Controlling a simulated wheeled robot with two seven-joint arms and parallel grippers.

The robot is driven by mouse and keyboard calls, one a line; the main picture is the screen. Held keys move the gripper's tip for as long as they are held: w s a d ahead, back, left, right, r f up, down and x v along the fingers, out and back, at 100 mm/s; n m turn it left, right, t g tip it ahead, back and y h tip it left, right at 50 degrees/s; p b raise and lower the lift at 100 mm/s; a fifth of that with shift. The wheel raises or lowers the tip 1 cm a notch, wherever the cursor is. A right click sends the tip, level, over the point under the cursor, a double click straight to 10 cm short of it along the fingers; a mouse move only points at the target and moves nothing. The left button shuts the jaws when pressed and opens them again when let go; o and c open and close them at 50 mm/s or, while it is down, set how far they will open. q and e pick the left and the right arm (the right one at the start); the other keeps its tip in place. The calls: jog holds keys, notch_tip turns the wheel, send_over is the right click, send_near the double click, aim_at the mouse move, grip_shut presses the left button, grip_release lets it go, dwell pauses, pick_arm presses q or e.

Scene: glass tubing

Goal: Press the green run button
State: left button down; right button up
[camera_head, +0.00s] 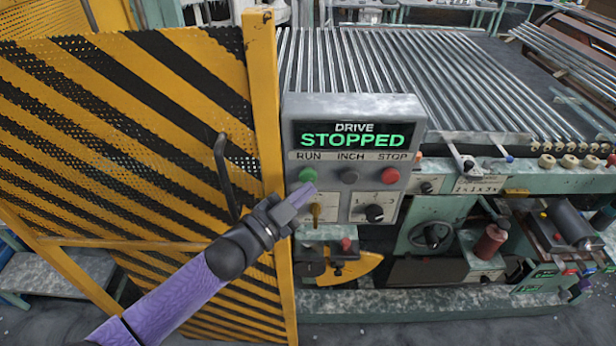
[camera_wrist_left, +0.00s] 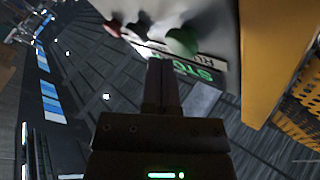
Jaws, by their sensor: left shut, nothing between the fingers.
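The green run button (camera_head: 308,175) is at the left of a grey control box (camera_head: 405,108), under the label RUN. The box's display (camera_head: 353,136) reads DRIVE STOPPED. My left gripper (camera_head: 304,192) is shut and empty, its tips just below the green button in the head view. In the left wrist view the shut fingers (camera_wrist_left: 161,85) point toward the box, with the green button (camera_wrist_left: 183,42) just beyond and right of the tips. A small gap seems to show; contact cannot be told. My right gripper is not in view.
A grey inch button (camera_head: 349,177) and a red stop button (camera_head: 390,176) sit to the right of the green one. A selector knob (camera_head: 374,213) is below. A yellow-black striped guard (camera_head: 120,120) with a post (camera_head: 265,110) stands close left of the box.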

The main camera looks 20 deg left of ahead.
pick_arm(q)
jog(key=shift+w, duration=0.3)
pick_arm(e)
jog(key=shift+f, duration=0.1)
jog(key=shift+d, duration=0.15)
pick_arm(q)
jog(key=shift+w+a, duration=0.1)
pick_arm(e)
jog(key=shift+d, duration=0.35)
